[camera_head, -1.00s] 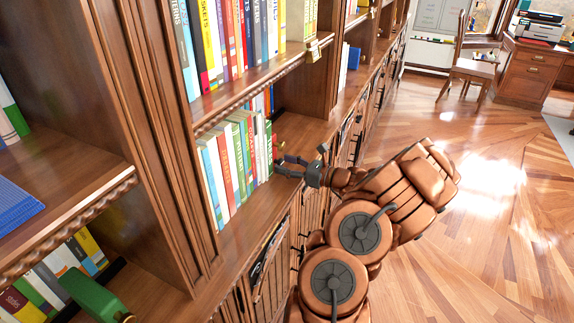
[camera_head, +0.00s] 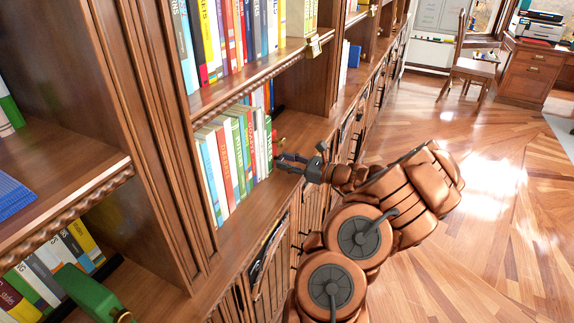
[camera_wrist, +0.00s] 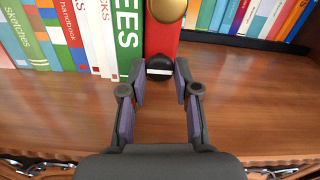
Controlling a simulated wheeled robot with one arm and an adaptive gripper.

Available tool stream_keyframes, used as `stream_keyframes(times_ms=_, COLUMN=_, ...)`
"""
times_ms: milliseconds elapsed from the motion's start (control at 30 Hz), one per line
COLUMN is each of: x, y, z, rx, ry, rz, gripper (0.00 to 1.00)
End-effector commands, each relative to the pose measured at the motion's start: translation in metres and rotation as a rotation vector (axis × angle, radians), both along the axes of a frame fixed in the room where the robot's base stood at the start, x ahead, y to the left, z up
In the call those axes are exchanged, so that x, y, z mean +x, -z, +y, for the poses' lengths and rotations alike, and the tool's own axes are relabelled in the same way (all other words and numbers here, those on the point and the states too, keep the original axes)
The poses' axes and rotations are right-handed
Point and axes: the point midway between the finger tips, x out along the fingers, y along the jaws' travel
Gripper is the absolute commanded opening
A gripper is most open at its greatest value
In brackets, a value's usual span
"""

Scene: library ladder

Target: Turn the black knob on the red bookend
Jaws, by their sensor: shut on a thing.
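The red bookend (camera_wrist: 162,41) stands upright at the end of a row of books on the lower shelf, with a round brass piece on its upper part in the wrist view. The black knob (camera_wrist: 160,64) is low on its front face and carries a pale line. My gripper (camera_wrist: 160,75) has its two fingertips on either side of the knob, shut on it. In the head view, my gripper (camera_head: 278,161) reaches in at the shelf's edge, and only a sliver of the red bookend (camera_head: 275,136) shows behind the books.
A row of books (camera_wrist: 85,35) stands left of the bookend, close against it. More books (camera_wrist: 255,15) stand further back on the right. The wooden shelf (camera_wrist: 260,85) is bare in front. A green bookend (camera_head: 92,293) sits on a nearer shelf.

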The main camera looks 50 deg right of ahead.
Motion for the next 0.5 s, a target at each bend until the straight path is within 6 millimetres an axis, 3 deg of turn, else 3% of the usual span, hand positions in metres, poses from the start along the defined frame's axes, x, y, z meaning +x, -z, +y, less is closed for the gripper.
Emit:
stream_keyframes(times_ms=267, x=-0.0001, y=-0.0009, z=0.0000, rx=-0.006, ry=0.000, rz=-0.003, gripper=0.00)
stream_keyframes(times_ms=300, x=-0.0001, y=-0.0009, z=0.0000, rx=-0.006, ry=0.000, rz=-0.003, gripper=0.35)
stream_keyframes(times_ms=500, x=-0.0002, y=-0.0004, z=-0.0001, rx=-0.006, ry=0.000, rz=-0.002, gripper=0.55)
